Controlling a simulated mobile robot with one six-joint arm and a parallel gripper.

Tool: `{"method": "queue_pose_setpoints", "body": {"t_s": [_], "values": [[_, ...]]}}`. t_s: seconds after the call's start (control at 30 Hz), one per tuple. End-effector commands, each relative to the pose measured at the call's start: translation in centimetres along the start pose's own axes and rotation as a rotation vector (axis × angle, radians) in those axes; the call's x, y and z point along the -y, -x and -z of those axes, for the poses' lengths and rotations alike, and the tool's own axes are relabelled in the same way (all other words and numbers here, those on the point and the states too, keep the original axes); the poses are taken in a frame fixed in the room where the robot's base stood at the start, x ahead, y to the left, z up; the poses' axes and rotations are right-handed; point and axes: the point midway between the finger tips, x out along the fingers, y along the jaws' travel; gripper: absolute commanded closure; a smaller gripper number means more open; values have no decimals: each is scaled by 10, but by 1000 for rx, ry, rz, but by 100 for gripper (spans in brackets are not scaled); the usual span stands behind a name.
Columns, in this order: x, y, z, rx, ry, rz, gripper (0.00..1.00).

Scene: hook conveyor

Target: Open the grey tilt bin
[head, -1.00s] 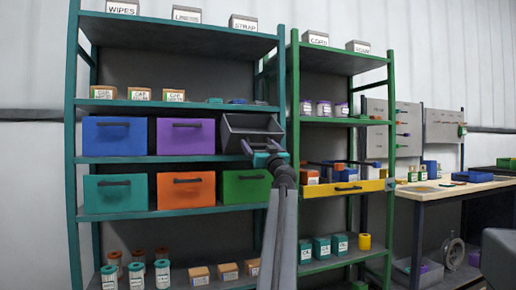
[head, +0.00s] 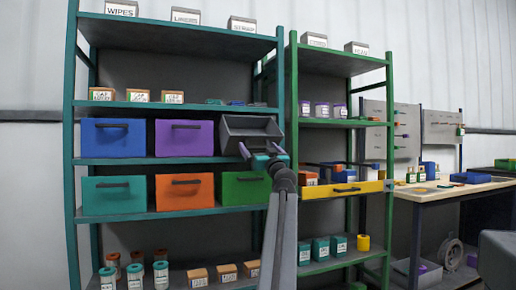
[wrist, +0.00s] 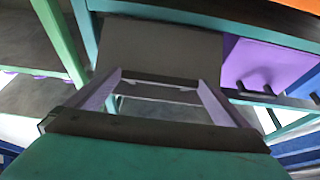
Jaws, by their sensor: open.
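The grey tilt bin (head: 250,125) is at the right end of the upper bin row on the teal rack in the head view. Its front leans outward and its dark inside shows from above. My gripper (head: 262,151) is at the bin's lower front, its jaws apart and holding nothing. In the wrist view the grey bin face (wrist: 160,45) fills the upper middle. The two jaws of my gripper (wrist: 160,80) stand apart, with a dark crossbar between them. I cannot tell whether they touch the bin. The bin's handle is not clear in the head view.
A purple bin (head: 184,138) sits directly left of the grey one, with a blue bin (head: 113,138) beyond. A green bin (head: 243,190) is below, partly behind my arm. A green rack post (head: 294,170) stands close on the right. A yellow drawer (head: 340,190) is beyond it.

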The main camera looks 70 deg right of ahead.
Motion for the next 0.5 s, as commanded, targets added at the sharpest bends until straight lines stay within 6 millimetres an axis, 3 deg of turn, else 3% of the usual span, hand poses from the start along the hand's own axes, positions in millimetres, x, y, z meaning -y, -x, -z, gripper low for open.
{"method": "queue_pose_setpoints", "body": {"t_s": [0.5], "values": [[1,49,0,1,-1,0,0]]}}
